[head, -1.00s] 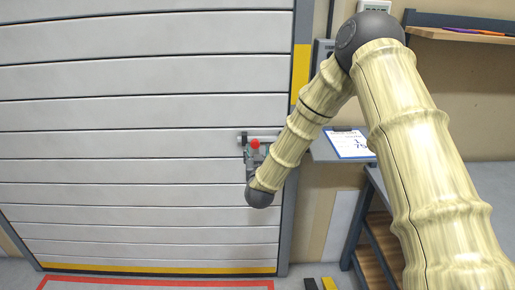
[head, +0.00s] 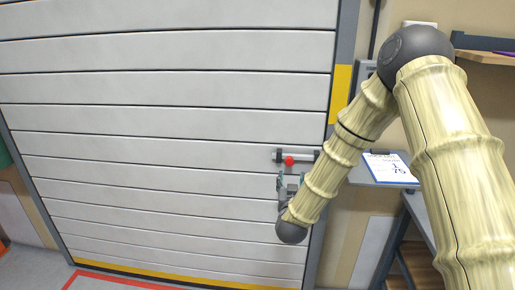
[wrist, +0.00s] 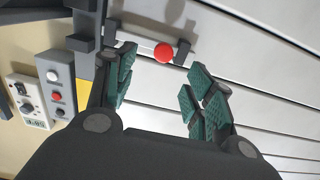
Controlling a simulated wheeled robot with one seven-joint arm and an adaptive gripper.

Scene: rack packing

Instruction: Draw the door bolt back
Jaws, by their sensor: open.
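The bolt is a pale bar (head: 302,156) held in dark brackets on the grey slatted door (head: 180,105), near its right edge. Its red knob (head: 289,161) sits close to the left bracket, the one farther from the door frame. In the wrist view the bar (wrist: 137,43) and red knob (wrist: 163,53) show beyond my fingertips, with the knob at the bracket away from the frame. My gripper (head: 291,181) is open and empty, just below the knob in the head view. In the wrist view my gripper (wrist: 163,80) has its teal pads apart, touching nothing visible.
A yellow-marked frame post (head: 341,94) stands right of the bolt. A control box with buttons (wrist: 56,83) and a meter (wrist: 29,102) are beside it. A clipboard (head: 390,167) lies on a small shelf at the right. The door left of the bolt is clear.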

